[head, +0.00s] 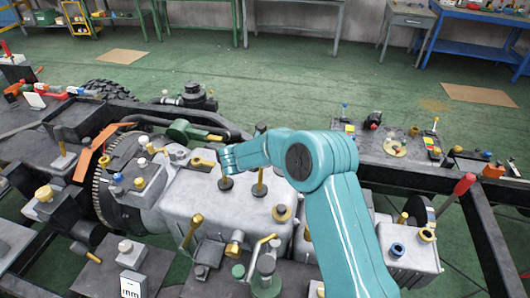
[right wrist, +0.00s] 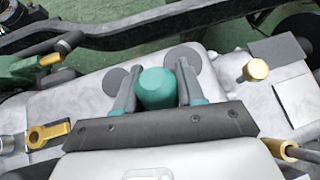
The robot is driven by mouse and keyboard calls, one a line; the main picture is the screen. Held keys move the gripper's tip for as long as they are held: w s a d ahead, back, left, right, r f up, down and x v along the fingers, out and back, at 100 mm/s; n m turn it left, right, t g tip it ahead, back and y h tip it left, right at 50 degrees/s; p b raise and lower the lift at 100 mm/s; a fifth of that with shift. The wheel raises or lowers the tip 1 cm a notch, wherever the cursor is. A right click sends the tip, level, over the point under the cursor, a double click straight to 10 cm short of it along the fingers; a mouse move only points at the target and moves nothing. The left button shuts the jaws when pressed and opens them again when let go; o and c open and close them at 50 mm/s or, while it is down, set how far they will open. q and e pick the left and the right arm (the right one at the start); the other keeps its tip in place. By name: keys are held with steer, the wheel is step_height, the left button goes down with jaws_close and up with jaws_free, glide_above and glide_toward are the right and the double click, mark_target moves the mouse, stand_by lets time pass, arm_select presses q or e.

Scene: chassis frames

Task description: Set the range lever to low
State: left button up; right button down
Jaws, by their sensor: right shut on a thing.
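My right gripper (head: 228,160) reaches in from the right over the grey gearbox housing (head: 180,192). In the right wrist view its two fingers (right wrist: 156,94) are shut around a teal round knob (right wrist: 157,88), which appears to top the lever. In the head view the gripper hides that lever's top; its dark round base (head: 226,184) shows just below. Beside it on the right stands another lever (head: 261,180) with a brass rod and dark base. I cannot read any range marking. My left gripper is not in view.
A red-handled lever (head: 464,186) stands at the right. A green cylindrical fitting (head: 266,280) and brass fittings (head: 282,213) stand close to the arm. A large toothed flywheel (head: 104,190) is at the left. Black chassis rails (head: 487,240) border the housing; green floor (head: 290,85) lies open behind.

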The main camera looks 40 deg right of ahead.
steer(key=shift+d+r, duration=0.1)
steer(key=c, duration=1.1)
jaws_free()
steer(key=o, duration=0.3)
steer(key=shift+w, duration=0.1)
steer(key=shift+b+v, duration=1.6)
steer(key=shift+v, duration=6.55)
